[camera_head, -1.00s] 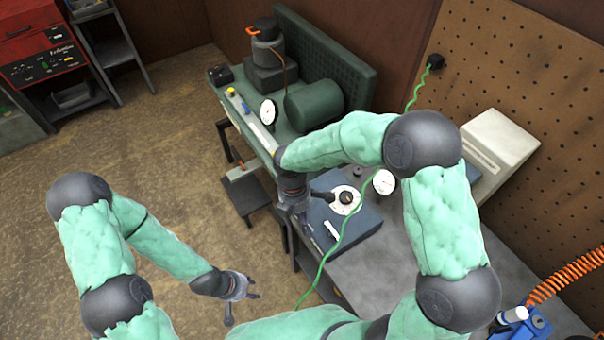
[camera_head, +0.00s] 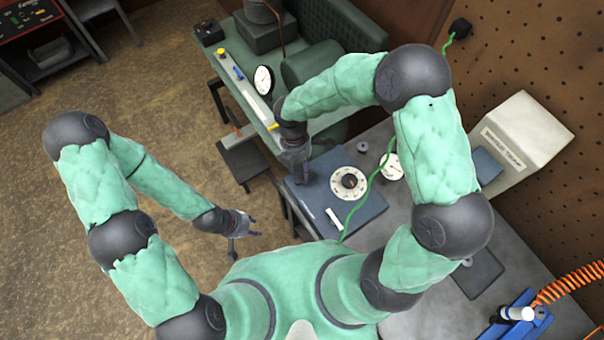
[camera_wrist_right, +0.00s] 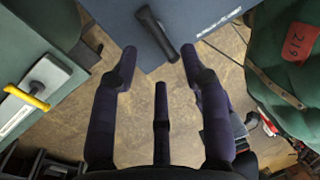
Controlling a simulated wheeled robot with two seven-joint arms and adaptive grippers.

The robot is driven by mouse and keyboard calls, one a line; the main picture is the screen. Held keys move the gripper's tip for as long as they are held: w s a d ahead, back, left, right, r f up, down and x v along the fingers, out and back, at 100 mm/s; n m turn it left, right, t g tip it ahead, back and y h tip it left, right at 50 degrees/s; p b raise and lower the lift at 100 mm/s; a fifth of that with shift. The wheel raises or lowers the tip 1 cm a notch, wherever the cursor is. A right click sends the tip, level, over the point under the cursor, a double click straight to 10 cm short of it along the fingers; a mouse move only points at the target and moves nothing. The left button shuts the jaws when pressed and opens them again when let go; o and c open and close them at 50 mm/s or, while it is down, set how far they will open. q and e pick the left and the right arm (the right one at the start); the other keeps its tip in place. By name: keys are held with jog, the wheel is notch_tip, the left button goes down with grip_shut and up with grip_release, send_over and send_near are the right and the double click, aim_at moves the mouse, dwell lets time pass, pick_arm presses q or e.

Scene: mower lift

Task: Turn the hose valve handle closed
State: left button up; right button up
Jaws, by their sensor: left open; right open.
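A dark bar-shaped handle (camera_wrist_right: 156,32) sits on a blue-grey box (camera_wrist_right: 130,14) in the right wrist view. No part is labelled as the hose valve, so I cannot tell whether this is its handle. In the head view the box (camera_head: 372,208) carries a round white dial (camera_head: 348,183). My right gripper (camera_head: 303,176) is over the box's left part, left of the dial. In its wrist view the right gripper (camera_wrist_right: 159,62) is open and empty, the handle beyond its fingertips and apart from them. My left gripper (camera_head: 246,231) is open and empty over the floor.
A yellow handle (camera_wrist_right: 27,97) shows at left in the wrist view. A green hose (camera_head: 371,185) crosses the box. A white box (camera_head: 522,133) stands at right.

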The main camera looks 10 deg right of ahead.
jog(key=shift+s+d+f, duration=0.1)
jog(key=shift+s+f, duration=0.05)
jog(key=shift+f, duration=0.65)
jog(key=shift+s+f, duration=0.2)
jog(key=shift+f, duration=0.65)
jog(key=shift+s+d+f, duration=0.1)
jog(key=shift+s+f, duration=0.05)
jog(key=shift+f, duration=0.65)
grip_shut()
